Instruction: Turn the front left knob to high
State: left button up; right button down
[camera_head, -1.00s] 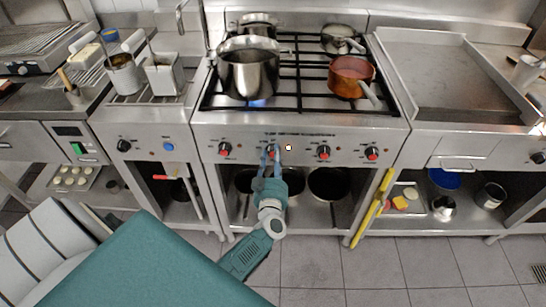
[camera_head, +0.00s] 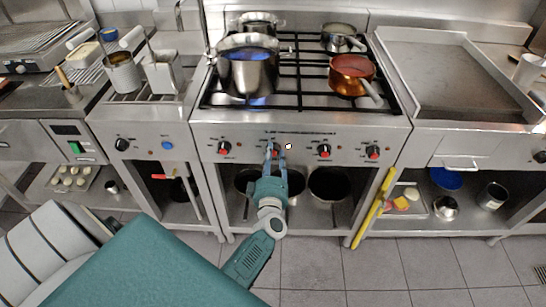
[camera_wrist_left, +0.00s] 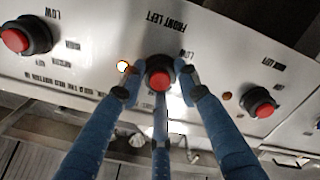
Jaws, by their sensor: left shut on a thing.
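The front left knob (camera_wrist_left: 158,76) has a red cap and a black skirt, under the label "FRONT LEFT" in the left wrist view. In the head view this knob (camera_head: 274,148) is second from the left on the stove's front panel, partly hidden by the fingers. My left gripper (camera_head: 272,152) reaches up to it from below. In the wrist view its blue fingers (camera_wrist_left: 158,88) are closed around the knob, at both sides and below. The knob's pointer is too small to read. Blue flame (camera_head: 258,101) burns under the large front left pot (camera_head: 248,72). My right gripper is not seen.
Other red knobs (camera_head: 224,148) (camera_head: 324,151) sit on either side along the panel. A lit indicator (camera_head: 289,146) is just right of the held knob. A copper pan (camera_head: 352,68) stands on the right burners, its handle pointing toward the front. A yellow-handled tool (camera_head: 374,208) leans at the right.

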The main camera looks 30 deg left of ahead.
pick_arm(q)
jog(key=shift+f+n, duration=0.1)
jog(key=shift+n, duration=0.4)
jog(key=o, duration=1.1)
jog(key=shift+o, duration=0.2)
jog(key=v, duration=0.7)
jog(key=shift+s, duration=0.3)
jog(key=shift+d, duration=0.15)
